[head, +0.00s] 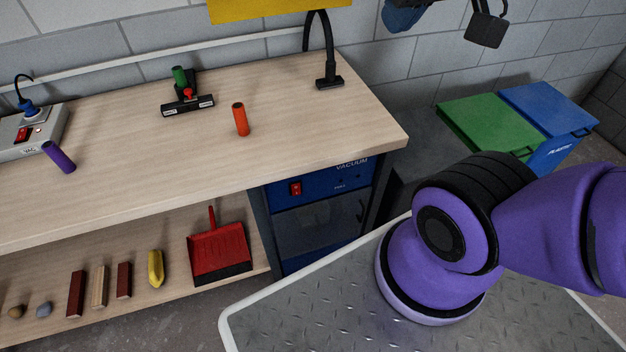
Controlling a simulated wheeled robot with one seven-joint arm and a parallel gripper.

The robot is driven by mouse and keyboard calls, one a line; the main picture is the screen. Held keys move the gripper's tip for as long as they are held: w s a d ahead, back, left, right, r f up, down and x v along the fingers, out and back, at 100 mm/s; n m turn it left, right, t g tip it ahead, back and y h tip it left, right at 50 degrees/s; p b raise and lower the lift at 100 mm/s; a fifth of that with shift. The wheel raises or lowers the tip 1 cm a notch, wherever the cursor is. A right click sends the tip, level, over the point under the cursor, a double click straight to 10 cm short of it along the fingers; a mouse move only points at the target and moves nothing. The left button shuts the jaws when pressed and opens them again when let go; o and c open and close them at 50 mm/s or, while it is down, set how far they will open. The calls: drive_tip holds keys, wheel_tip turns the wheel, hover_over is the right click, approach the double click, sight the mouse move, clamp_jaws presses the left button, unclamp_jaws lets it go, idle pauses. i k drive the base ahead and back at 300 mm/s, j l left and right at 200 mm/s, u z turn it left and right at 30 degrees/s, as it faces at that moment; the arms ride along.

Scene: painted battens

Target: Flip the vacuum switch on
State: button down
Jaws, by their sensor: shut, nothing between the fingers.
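A blue cabinet front marked VACUUM (345,181) stands under the right end of the workbench in the head view. A small red rocker switch (295,188) sits on the left part of its upper panel. The switch is too small to tell which way it is tipped. A second red switch (23,134) is on a grey socket box (50,128) at the far left of the benchtop, with a blue plug in it and a small label I cannot read surely. My gripper is not in view; only my purple arm links show at the right.
The benchtop (310,120) holds a purple cylinder (59,157), an orange cylinder (240,119) and a black clamp-like tool (187,105). A red dustpan (219,250) and several battens lie on the lower shelf. Green (490,125) and blue (545,112) bins stand right.

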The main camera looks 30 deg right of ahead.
sight(295, 188)
drive_tip(key=k+l, duration=0.15)
drive_tip(key=l, duration=0.2)
drive_tip(key=k+l+u, duration=0.1)
drive_tip(key=k+l, duration=0.25)
drive_tip(key=l, duration=0.3)
drive_tip(key=u, duration=0.05)
